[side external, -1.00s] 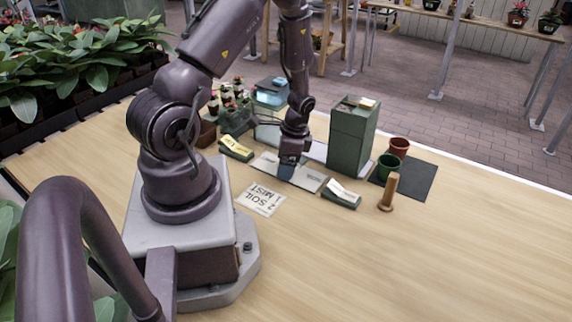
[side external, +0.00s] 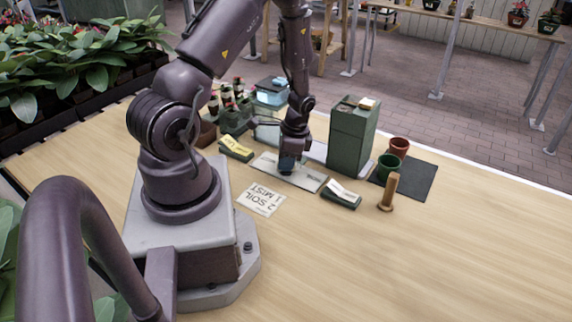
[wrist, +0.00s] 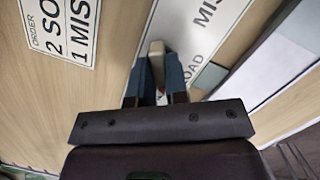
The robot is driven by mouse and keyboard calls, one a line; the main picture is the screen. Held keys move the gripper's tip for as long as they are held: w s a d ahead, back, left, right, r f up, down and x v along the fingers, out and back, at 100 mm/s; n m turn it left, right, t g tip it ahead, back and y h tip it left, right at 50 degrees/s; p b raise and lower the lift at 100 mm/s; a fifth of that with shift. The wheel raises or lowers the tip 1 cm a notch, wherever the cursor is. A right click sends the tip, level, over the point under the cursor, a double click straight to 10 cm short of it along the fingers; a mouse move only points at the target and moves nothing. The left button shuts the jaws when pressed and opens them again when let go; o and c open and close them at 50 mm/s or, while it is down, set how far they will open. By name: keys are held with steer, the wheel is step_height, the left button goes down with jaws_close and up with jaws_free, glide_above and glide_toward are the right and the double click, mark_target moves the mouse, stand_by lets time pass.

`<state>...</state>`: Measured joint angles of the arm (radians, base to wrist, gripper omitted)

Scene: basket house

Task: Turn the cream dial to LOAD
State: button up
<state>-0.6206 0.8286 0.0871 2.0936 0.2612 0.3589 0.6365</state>
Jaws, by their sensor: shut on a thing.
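The cream dial (wrist: 156,50) is between the two blue fingers of my gripper (wrist: 158,68) in the wrist view, and the fingers are shut on it. It sits on a white plate (wrist: 192,28); the lettering "MIS" and "OAD" shows on the plate to the right of the fingers, partly cut off or covered. In the side view my gripper (side external: 289,165) is down at the plate (side external: 312,180) and hides the dial. I cannot tell which label the dial points at.
A tall green box (side external: 350,140) stands right of my gripper. Red (side external: 399,146) and green (side external: 388,167) pots stand by a dark mat (side external: 420,180). A wooden peg (side external: 389,192), an order card (side external: 261,199) and two label blocks (side external: 236,148) (side external: 341,195) are near. The front table is clear.

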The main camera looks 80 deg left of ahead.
steer(key=n+h, duration=0.1)
steer(key=n, duration=0.4)
steer(key=shift+n, duration=0.3)
steer(key=n+h, duration=0.1)
steer(key=n, duration=0.4)
steer(key=shift+n+t, duration=0.3)
steer(key=shift+n, duration=0.1)
steer(key=o, duration=1.4)
steer(key=shift+o, duration=0.2)
steer(key=shift+r, duration=0.1)
steer(key=shift+r, duration=3.4)
